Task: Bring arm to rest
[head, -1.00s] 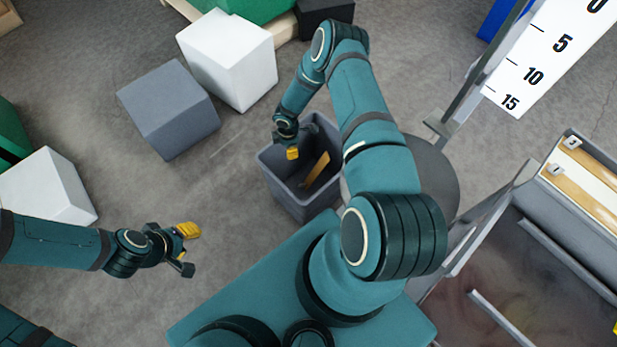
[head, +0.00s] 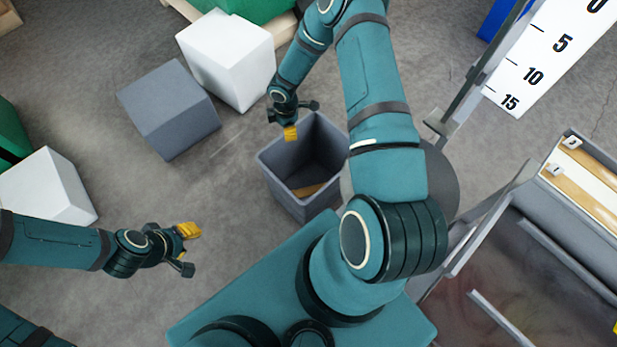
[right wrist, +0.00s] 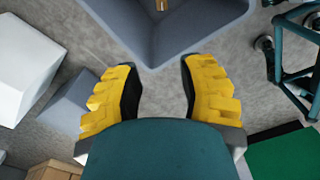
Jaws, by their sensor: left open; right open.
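My right gripper (head: 291,125) hangs open and empty above the far left rim of a grey open bin (head: 275,185). In the right wrist view its two yellow fingers (right wrist: 157,75) stand wide apart with nothing between them. The bin's rim (right wrist: 150,55) shows just past the fingertips. An orange-brown piece (head: 308,190) lies low inside the bin; a bit of it shows in the right wrist view (right wrist: 161,5). My left gripper (head: 184,250) is open and empty over bare floor at the left.
A grey box (head: 168,110) and a white box (head: 228,60) stand left of the bin. Another white box (head: 45,190) is near my left arm. A bench with a tray (head: 590,180) and a scale board (head: 545,60) are at the right. Floor between boxes and bin is clear.

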